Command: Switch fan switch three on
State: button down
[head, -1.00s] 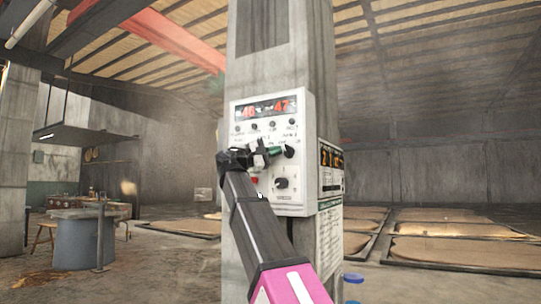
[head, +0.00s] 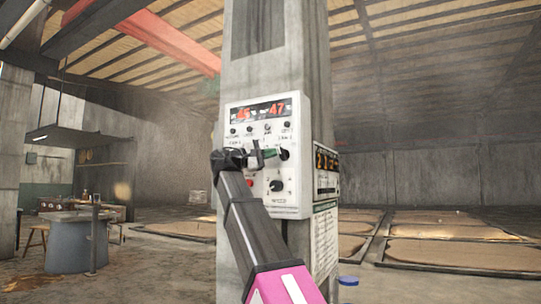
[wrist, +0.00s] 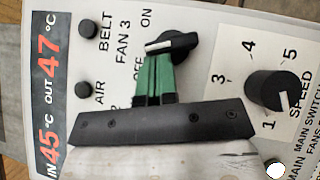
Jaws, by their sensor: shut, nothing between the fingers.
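The white control panel (head: 300,190) is mounted on a concrete pillar. The fan 3 switch (wrist: 178,43) is a black rotary knob with a white pointer mark, and it also shows in the head view (head: 284,154). Its pointer faces left in the wrist view, between the ON label (wrist: 147,20) and the partly covered OFF label. My gripper (wrist: 155,58) has green fingertips, shut and empty, at the knob's lower left edge. They overlap the knob's pointer end; I cannot tell whether they touch. In the head view my gripper (head: 273,155) reaches the knob from the left.
The black speed knob (wrist: 272,92) sits beside the fan 3 switch. Small black knobs (wrist: 84,90) lie under the red temperature display (head: 262,113). A red button (head: 250,184) is low on the panel. Grain beds (head: 450,255) and a round table (head: 75,250) stand farther off.

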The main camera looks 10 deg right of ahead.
jog(key=shift+r+m, duration=0.1)
jog(key=shift+m, duration=0.2)
jog(key=shift+r, duration=0.4)
jog(key=shift+s+d+r, duration=0.45)
jog(key=shift+d+r, duration=0.15)
jog(key=shift+r, duration=0.2)
jog(key=v, duration=1)
jog(key=shift+a, duration=0.45)
jog(key=shift+s, duration=0.1)
